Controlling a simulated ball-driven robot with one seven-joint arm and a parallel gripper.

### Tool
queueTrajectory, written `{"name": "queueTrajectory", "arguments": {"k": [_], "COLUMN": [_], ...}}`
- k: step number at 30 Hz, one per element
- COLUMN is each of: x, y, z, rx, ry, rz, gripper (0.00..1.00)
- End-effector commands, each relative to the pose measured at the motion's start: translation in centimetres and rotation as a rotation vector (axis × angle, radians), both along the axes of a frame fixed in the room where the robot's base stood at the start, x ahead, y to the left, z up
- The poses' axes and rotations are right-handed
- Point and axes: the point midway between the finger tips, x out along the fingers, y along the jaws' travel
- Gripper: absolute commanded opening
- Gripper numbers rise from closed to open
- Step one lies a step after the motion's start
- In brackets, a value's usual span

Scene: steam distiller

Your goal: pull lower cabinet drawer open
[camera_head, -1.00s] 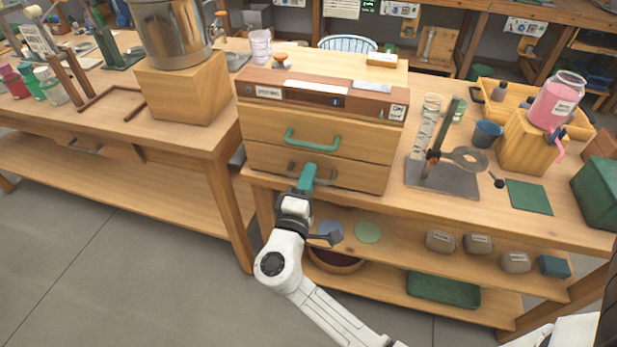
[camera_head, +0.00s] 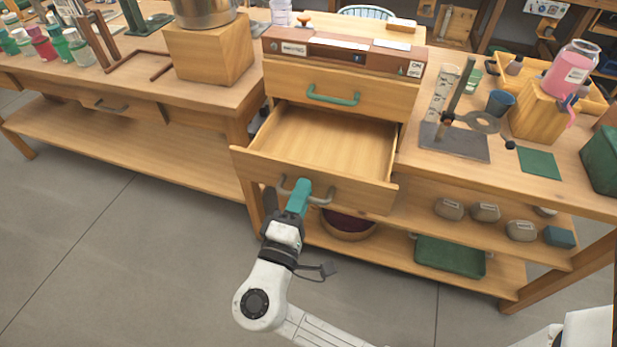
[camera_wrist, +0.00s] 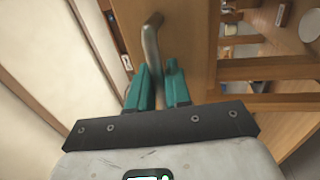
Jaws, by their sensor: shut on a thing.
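The lower cabinet drawer (camera_head: 325,140) is pulled well out of the cabinet, and its bare wooden inside looks empty. Its grey bar handle (camera_head: 318,201) is on the front panel. My gripper (camera_head: 300,192) has teal fingers shut on this handle, left of the panel's middle. In the wrist view the handle (camera_wrist: 152,45) runs down between the two teal fingers of my gripper (camera_wrist: 159,88). The upper drawer (camera_head: 385,98), with a teal handle (camera_head: 333,95), is closed above it.
The cabinet stands on a wooden bench with a stand (camera_head: 455,140) and blue cup (camera_head: 500,102) to its right. Below are a round bowl (camera_head: 348,226) and a green tray (camera_head: 450,257). Another bench (camera_head: 130,140) is at the left. The floor in front is clear.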

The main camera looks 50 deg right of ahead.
Motion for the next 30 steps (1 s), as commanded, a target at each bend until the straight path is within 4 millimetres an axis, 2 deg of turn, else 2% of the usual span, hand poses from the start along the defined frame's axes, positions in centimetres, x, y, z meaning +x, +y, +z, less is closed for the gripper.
{"name": "queueTrajectory", "arguments": {"k": [4,14,15,19,26,30], "x": [-0.3,-0.3,-0.3,-0.3,-0.3,-0.5], "y": [0.7,0.8,0.8,0.8,0.8,1.7], "z": [-0.1,-0.2,-0.1,-0.1,-0.1,-0.2], "rx": [0.001,0.001,0.001,0.001,0.001,0.0], "ry": [0.004,0.004,0.003,0.003,0.001,0.002], "rz": [0.001,0.001,0.002,0.001,0.001,0.003], "gripper": [0.0,0.0,0.22,0.35,0.35,0.35]}}
